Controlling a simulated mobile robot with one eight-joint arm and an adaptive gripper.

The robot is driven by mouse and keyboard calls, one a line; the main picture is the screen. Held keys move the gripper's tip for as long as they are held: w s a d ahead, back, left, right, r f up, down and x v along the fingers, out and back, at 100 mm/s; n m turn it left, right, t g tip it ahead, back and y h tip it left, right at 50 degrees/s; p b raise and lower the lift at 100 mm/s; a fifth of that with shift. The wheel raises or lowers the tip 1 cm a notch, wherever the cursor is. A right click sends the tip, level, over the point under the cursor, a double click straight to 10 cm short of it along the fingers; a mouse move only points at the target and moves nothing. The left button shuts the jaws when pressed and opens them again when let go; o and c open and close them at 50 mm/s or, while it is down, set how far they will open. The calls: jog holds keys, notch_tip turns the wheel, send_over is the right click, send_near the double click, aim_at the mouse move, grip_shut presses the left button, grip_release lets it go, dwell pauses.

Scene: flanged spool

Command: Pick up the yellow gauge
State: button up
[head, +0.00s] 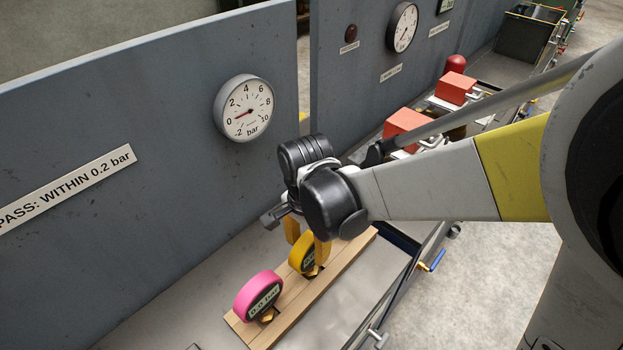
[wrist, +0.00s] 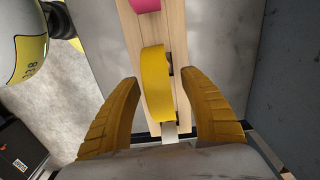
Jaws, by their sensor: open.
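The yellow gauge (head: 299,258) stands upright on a wooden board (head: 236,325), behind a pink gauge (head: 250,285) in the head view. My gripper (head: 307,240) is above the yellow gauge with its fingers pointing down, and one finger partly covers the gauge. In the wrist view the yellow gauge (wrist: 154,85) lies between the two yellow fingers of my open gripper (wrist: 161,79). The pink gauge also shows at the top of the wrist view (wrist: 145,4).
A grey upright panel (head: 170,130) with a round dial (head: 244,108) and a sign (head: 72,186) runs along the bench's left side. Red blocks (head: 407,126) stand farther back. The metal bench top (head: 345,285) right of the board is clear.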

jog(key=f, duration=0.1)
jog(key=f+b, duration=0.1)
jog(key=f, duration=0.1)
jog(key=f+b, duration=0.1)
jog(key=f, duration=0.1)
jog(key=shift+w+d+f, duration=0.2)
jog(key=shift+w+d, duration=0.05)
jog(key=shift+r, duration=0.1)
grip_shut()
